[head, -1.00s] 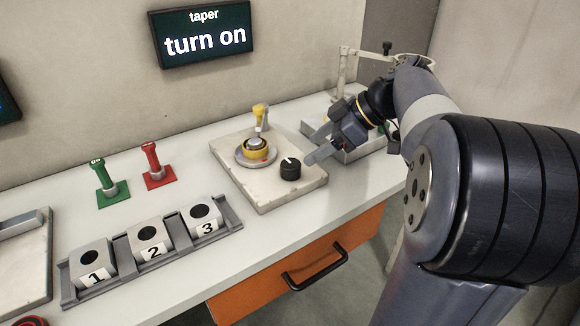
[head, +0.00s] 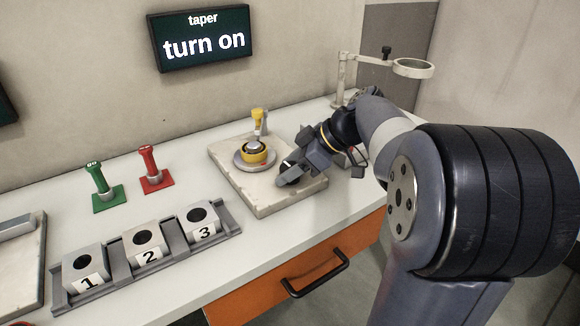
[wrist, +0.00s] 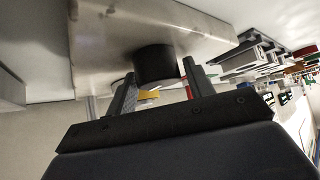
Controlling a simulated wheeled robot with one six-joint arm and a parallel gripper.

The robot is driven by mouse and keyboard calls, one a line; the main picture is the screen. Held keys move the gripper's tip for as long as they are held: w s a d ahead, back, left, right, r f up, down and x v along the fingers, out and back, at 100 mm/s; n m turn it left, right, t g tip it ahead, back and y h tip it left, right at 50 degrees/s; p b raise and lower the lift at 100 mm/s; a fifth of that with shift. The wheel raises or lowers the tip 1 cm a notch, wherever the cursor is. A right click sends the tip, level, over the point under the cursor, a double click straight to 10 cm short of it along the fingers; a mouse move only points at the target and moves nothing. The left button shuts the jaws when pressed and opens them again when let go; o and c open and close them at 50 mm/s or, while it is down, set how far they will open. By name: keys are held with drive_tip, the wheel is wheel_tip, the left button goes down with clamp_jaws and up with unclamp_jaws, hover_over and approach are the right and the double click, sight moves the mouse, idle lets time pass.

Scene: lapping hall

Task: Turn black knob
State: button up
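The black knob (wrist: 154,64) shows in the wrist view, on the pale plate (wrist: 90,45). My gripper (wrist: 158,72) has one finger on each side of the knob. The fingers are apart, with a small gap visible beside the knob, so they do not look closed on it. In the head view my gripper (head: 288,176) is over the front right part of the plate (head: 262,207) and hides most or all of the knob. The screen (head: 203,38) on the wall reads "taper turn on".
A grey round fixture with a yellow ring (head: 254,156) stands on the plate just left of my gripper. A ring stand (head: 413,68) is at the back right. Numbered blocks (head: 146,245) sit in a rack at front left, with green (head: 103,184) and red (head: 150,167) levers behind.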

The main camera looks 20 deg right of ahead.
drive_tip(key=c, duration=0.7)
drive_tip(key=shift+o, duration=0.2)
